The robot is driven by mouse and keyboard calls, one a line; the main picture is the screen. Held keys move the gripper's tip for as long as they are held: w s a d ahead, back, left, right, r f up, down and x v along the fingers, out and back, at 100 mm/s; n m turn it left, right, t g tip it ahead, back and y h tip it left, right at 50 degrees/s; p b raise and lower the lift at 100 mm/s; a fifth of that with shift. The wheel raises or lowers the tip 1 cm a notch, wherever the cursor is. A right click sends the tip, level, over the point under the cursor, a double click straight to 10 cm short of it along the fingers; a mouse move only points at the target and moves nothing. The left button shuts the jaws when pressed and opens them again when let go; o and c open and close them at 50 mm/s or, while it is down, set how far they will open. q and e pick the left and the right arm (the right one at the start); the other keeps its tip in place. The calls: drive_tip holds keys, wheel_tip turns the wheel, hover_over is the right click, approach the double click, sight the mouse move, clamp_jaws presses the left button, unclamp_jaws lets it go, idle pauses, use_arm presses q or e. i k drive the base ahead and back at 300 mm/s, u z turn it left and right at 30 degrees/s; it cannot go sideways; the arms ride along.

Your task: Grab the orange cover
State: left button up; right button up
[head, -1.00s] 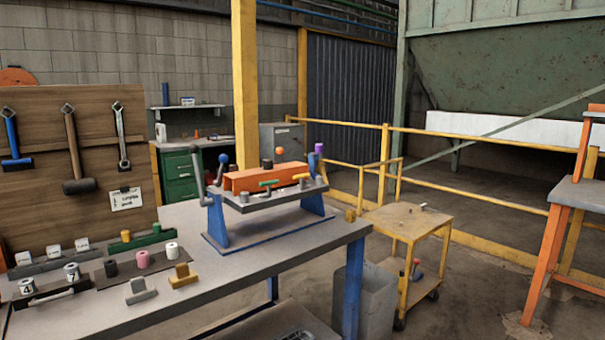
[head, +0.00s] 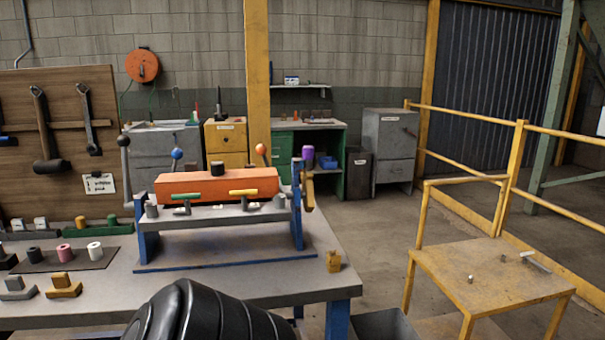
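The orange cover (head: 216,185) is a long orange block lying across the top of a blue and grey fixture (head: 220,216) on the workbench. A black knob (head: 217,168) stands on the cover's top. A green-handled clamp (head: 187,197) and a yellow-handled clamp (head: 243,192) sit along its front side. Levers with black, blue, orange and purple ends stand around the fixture. A black rounded part, which seems to be my own arm, shows at the bottom centre in front of the bench. Neither gripper's fingers are in view.
The grey workbench (head: 95,277) holds small cylinders and T-shaped blocks at left. A yellow cart (head: 488,274) and yellow railings stand at right. Some floor shows between bench and cart.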

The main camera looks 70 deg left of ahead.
sight(214, 184)
drive_tip(key=i, duration=0.9)
drive_tip(key=u, duration=3.3)
